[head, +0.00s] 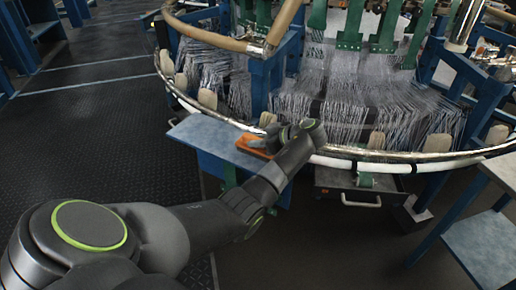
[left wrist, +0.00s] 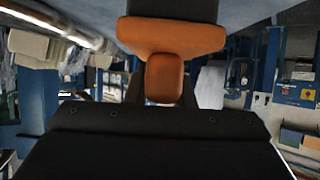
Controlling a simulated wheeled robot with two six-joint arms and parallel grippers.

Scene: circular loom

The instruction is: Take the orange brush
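The orange brush (head: 251,146) is at the right end of a blue-grey shelf by the loom's rim in the head view. My left gripper (head: 272,137) is at the brush and partly covers it. In the left wrist view the brush (left wrist: 172,38) is straight ahead, with a wide orange body, a dark part above it and a rounded orange end toward me. Dark finger parts (left wrist: 165,92) flank this end closely. I cannot tell whether they press on it. The brush appears still at the shelf. My right gripper is not in view.
The blue-grey shelf (head: 205,138) is otherwise bare. The loom's curved metal rim (head: 345,152) passes right behind my left wrist, with pale bobbins and hanging threads beyond. A drawer unit (head: 345,197) stands below the rim. A table (head: 487,245) is at the right. The floor at left is clear.

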